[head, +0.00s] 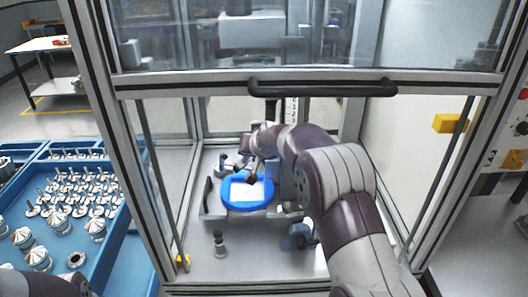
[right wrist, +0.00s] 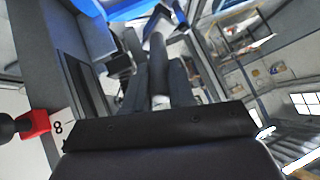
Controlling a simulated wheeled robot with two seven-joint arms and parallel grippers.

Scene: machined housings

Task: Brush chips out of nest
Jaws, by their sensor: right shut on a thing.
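The nest (head: 232,203) is a blue ring-shaped fixture with a pale middle, low inside the machine enclosure. Its blue edge also shows at the top of the right wrist view (right wrist: 133,12). My right arm reaches in through the opening, and my right gripper (right wrist: 158,85) is shut on the brush (right wrist: 157,65), whose grey handle runs away between the fingers. In the head view the dark end of the brush (head: 253,178) is over the nest; whether it touches cannot be told. Chips are too small to make out. My left gripper is out of view.
A black door handle (head: 322,88) and glazed door hang above my right arm. Enclosure posts stand on both sides. A small grey post (head: 220,243) stands in front of the nest. Blue trays (head: 118,240) with several metal parts lie at the left.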

